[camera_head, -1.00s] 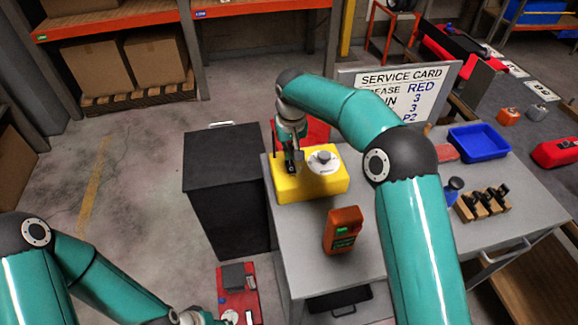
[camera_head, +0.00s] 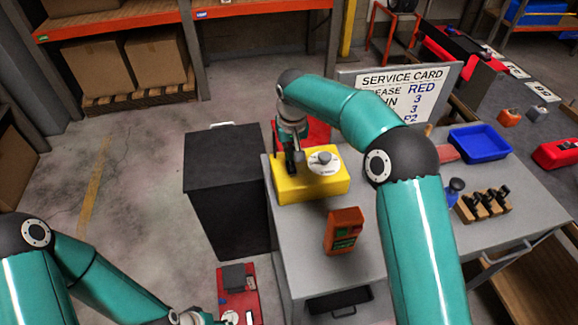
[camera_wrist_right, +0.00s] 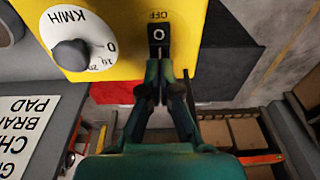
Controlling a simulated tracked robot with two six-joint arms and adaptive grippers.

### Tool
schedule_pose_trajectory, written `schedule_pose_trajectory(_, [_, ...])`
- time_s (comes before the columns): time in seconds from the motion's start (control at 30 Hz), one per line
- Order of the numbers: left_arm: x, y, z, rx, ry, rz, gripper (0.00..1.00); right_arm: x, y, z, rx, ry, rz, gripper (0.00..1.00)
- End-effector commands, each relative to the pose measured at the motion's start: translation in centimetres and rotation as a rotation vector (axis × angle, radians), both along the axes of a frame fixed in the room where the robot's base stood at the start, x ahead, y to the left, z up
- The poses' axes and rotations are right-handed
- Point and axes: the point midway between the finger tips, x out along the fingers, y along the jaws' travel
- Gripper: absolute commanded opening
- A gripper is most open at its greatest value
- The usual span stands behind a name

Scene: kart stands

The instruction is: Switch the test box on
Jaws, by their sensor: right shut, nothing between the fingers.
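The yellow test box (camera_head: 312,187) stands on the grey table (camera_head: 290,240), with a white dial and grey knob on top. In the right wrist view the box (camera_wrist_right: 185,20) shows a dial marked KM/H and a black switch (camera_wrist_right: 158,33) marked O beside the word OFF. My right gripper (camera_head: 291,170) is over the left part of the box. Its closed, empty fingertips (camera_wrist_right: 160,66) are at the switch's near edge; I cannot tell whether they touch it.
An orange handheld device (camera_head: 343,231) stands in front of the box. A black cabinet (camera_head: 222,190) is left of the table. A service card (camera_head: 402,85) stands behind. A blue tray (camera_head: 479,143) and a wooden holder (camera_head: 482,206) are at right.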

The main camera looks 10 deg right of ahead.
Motion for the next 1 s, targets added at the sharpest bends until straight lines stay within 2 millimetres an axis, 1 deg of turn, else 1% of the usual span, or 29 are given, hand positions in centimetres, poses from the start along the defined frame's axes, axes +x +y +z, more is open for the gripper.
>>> schedule_pose_trajectory(1.0, [0.0, 0.0, -0.9, 0.000, 0.000, 0.000, 0.40, 0.0, 0.0, -1.4, 0.000, 0.000, -0.001, 0.00])
